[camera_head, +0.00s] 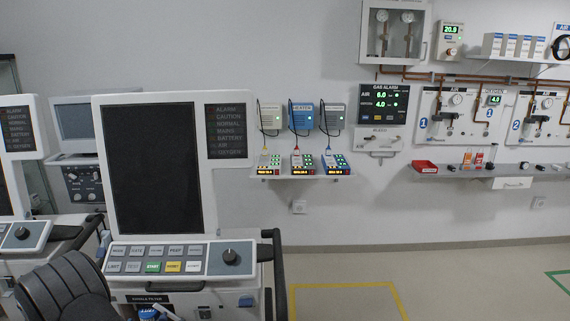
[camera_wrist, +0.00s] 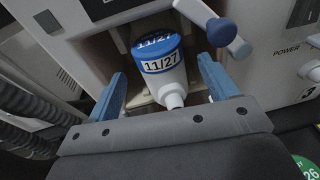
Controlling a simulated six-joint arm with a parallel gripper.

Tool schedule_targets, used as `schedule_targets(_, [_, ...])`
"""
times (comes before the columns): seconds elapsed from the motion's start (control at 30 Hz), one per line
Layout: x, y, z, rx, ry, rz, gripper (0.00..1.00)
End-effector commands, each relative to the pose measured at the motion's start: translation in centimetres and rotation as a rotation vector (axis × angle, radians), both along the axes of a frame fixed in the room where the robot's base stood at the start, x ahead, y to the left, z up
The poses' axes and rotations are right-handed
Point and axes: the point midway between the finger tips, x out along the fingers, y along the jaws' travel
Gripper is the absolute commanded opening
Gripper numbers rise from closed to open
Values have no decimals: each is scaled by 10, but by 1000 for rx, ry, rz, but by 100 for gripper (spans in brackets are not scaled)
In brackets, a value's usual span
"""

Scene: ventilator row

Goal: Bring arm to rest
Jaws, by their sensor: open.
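My gripper (camera_wrist: 162,72) is open in the wrist view, with one blue finger at each side of the picture's middle. A white canister with a blue top and the label 11/27 (camera_wrist: 160,65) shows between the fingers, seated in a recess of the ventilator front. Gaps show on both sides of it, and neither finger visibly touches it. How deep the fingertips reach beside it I cannot tell. In the head view, a small blue and white part (camera_head: 148,313) shows at the bottom edge below the ventilator (camera_head: 150,165); my gripper is not clearly visible there.
A lever with a blue knob (camera_wrist: 222,32) sticks out close to the right finger. Grey ribbed hoses (camera_wrist: 35,105) lie at left. A green round label (camera_wrist: 304,168) is at lower right. In the head view, open floor (camera_head: 440,285) with yellow marking lies right of the ventilator.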

Motion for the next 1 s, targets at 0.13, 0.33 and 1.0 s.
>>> schedule_targets(0.13, [-32,1,4,0,0,5,79])
schedule_targets(0.33, [-71,2,9,-1,0,5,79])
schedule_targets(1.0, [-75,-1,9,1,-1,-4,79])
